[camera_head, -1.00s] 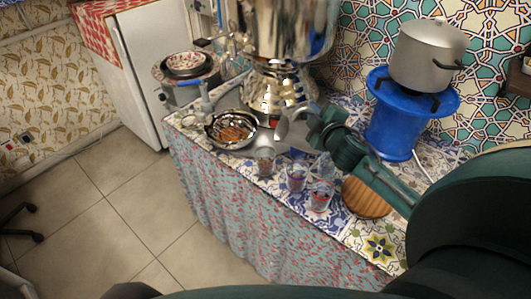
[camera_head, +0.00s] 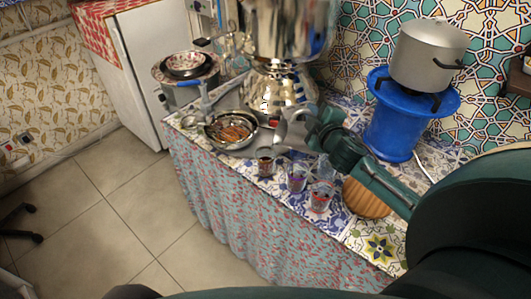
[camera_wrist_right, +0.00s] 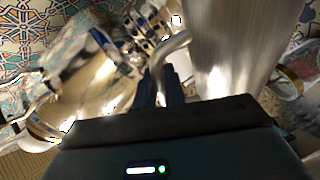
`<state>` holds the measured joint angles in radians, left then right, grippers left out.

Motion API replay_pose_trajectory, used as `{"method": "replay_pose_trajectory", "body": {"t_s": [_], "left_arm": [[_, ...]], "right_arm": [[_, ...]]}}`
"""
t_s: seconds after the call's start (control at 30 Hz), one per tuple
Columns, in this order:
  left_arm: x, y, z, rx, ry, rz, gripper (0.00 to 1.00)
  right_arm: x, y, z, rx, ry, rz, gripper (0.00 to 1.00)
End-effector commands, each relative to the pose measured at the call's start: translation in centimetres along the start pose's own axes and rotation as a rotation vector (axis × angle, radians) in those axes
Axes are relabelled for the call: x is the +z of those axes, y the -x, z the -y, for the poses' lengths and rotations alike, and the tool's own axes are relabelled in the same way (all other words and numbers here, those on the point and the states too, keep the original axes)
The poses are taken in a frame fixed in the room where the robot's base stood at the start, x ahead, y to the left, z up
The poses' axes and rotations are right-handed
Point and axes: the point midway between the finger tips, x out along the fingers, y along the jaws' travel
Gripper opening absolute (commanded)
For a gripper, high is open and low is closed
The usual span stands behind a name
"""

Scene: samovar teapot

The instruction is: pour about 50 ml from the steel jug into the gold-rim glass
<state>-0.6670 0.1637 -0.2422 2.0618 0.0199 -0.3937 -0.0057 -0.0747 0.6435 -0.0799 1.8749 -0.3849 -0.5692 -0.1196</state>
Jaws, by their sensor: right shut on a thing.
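My right gripper (camera_head: 318,132) is shut on the handle of the steel jug (camera_head: 291,131), which is up at the front edge of the counter by the samovar. In the right wrist view the jug's brushed wall (camera_wrist_right: 235,45) fills the upper right, and its curved handle (camera_wrist_right: 174,45) runs to my fingers (camera_wrist_right: 163,88). A glass with a gold-brown rim (camera_wrist_right: 287,84) shows beside the jug there, partly hidden by it. It seems to be the front-left glass (camera_head: 265,161) in the head view, just below the jug, with dark contents. Any stream is too small to tell. My left gripper is out of view.
Other glasses (camera_head: 297,178) (camera_head: 320,198) stand along the counter's front edge, close to my wrist. A steel bowl (camera_head: 232,131) is to the left. The big samovar (camera_head: 285,85) is behind. A pot (camera_head: 428,52) sits on a blue burner (camera_head: 395,130) to the right, near a round wooden board (camera_head: 366,197).

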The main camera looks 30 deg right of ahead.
Motion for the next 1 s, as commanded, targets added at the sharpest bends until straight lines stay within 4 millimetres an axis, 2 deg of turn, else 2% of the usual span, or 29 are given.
{"method": "replay_pose_trajectory", "body": {"t_s": [1.0], "left_arm": [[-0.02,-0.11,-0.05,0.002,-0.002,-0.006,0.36]], "right_arm": [[-0.28,-0.09,0.23,0.004,0.034,0.004,0.00]]}}
